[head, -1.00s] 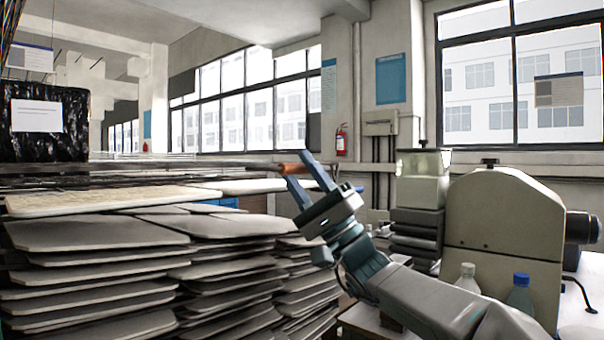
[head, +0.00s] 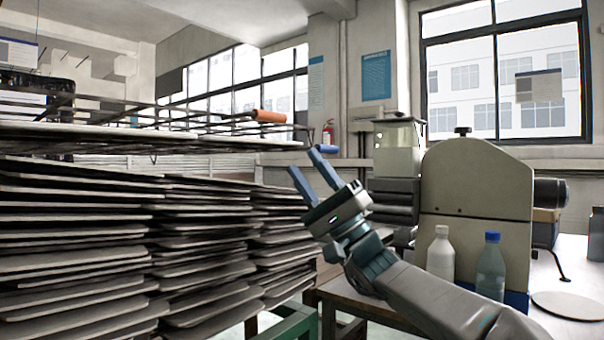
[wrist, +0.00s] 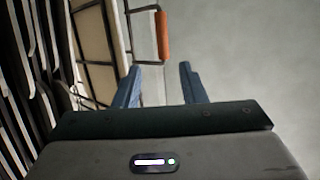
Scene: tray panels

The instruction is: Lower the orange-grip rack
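The orange grip (head: 270,116) is a short cylinder at the right end of a dark wire rack (head: 200,118), which stands above a pale tray panel. My gripper (head: 304,161) is open and empty, below and right of the orange grip in the head view. In the wrist view, the orange grip (wrist: 162,36) is ahead of my gripper (wrist: 160,76), roughly in line with the gap between the fingers and apart from them. The rack's wire frame (wrist: 128,30) runs off to its left. The far end of the rack is unclear.
Tall stacks of grey panels (head: 90,230) fill the left. A blue grip (head: 328,149) shows close behind my fingertips. A beige machine (head: 475,185), a white bottle (head: 441,255) and a blue-capped bottle (head: 491,268) stand on the right-hand bench. Open air lies right of the orange grip.

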